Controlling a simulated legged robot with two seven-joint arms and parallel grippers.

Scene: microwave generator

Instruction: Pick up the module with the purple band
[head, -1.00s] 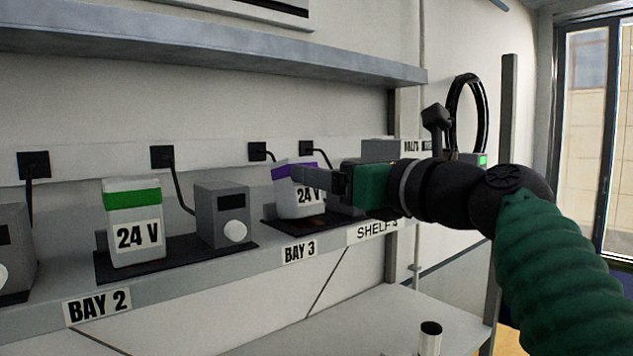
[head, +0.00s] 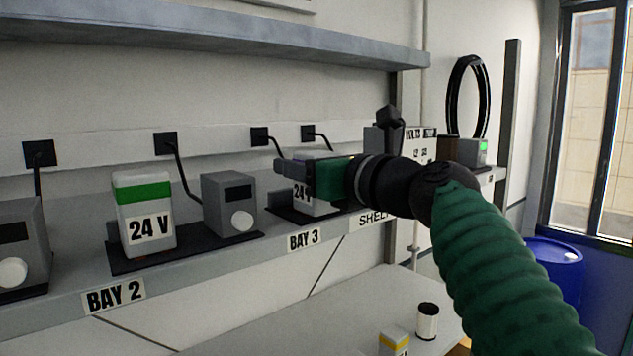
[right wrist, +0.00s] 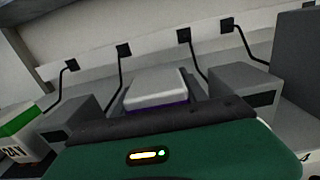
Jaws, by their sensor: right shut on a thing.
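The module with the purple band (head: 320,207) is at BAY 3 on the shelf, mostly hidden behind my right gripper in the head view; its white lower part and part of its 24 V label show. In the right wrist view its pale top (right wrist: 155,86) and a strip of purple (right wrist: 160,107) show just beyond the gripper. My right gripper (head: 282,170) is shut on this module near its top. The module looks upright at its bay; whether its base touches the dark plate (head: 285,213) is hard to tell. My left gripper is not in view.
A green-banded 24 V module (head: 146,222) stands at BAY 2 with a grey box (head: 229,206) to its right. A yellow-banded module (head: 394,341) and a white cylinder (head: 427,322) are on the lower surface. An upper shelf (head: 220,42) overhangs the bays.

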